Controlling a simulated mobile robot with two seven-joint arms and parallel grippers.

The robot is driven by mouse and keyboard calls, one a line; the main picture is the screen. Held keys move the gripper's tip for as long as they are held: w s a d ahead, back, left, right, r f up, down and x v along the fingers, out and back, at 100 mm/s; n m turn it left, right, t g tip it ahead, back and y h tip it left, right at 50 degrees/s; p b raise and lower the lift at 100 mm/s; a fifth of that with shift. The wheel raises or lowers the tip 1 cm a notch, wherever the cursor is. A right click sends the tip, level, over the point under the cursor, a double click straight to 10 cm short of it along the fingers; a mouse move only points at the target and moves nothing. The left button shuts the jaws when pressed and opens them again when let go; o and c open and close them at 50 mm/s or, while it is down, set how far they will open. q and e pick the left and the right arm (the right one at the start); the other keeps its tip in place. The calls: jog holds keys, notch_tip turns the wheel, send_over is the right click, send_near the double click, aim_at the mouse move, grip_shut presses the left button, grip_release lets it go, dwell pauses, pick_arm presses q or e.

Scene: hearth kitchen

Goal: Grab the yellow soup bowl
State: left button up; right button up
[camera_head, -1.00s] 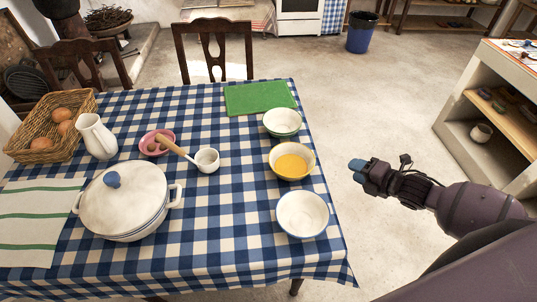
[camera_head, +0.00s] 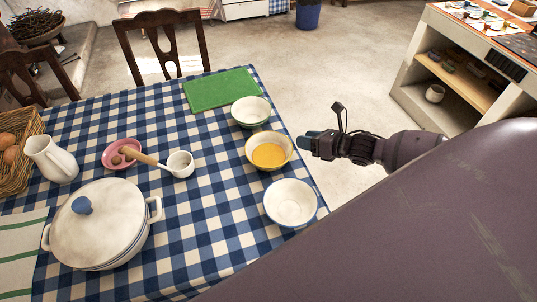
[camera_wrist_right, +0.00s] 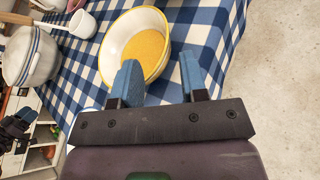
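The yellow soup bowl (camera_head: 268,151), white inside with a yellow rim and a yellow bottom, stands upright on the checked tablecloth near the table's right edge. It also shows in the right wrist view (camera_wrist_right: 134,46). My right gripper (camera_head: 304,142) is just right of the bowl in the head view. In the right wrist view its blue fingers (camera_wrist_right: 160,78) are spread apart and empty. The left finger overlaps the bowl's near rim in that picture; I cannot tell whether it touches.
A green-rimmed bowl (camera_head: 251,111) stands just behind the yellow one and a blue-rimmed white bowl (camera_head: 291,203) just in front. A ladle (camera_head: 179,164), a lidded pot (camera_head: 100,224) and a pitcher (camera_head: 51,158) stand further left. The floor right of the table is clear.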

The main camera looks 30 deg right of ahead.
aim_at(279, 134)
jog(key=shift+d+b+x, duration=0.1)
jog(key=shift+b+x, duration=0.1)
jog(key=shift+x, duration=1.95)
jog(key=shift+d+b+x, duration=0.15)
jog(key=shift+b+x, duration=0.05)
jog(key=shift+x, duration=2)
jog(key=shift+w, duration=0.1)
grip_shut()
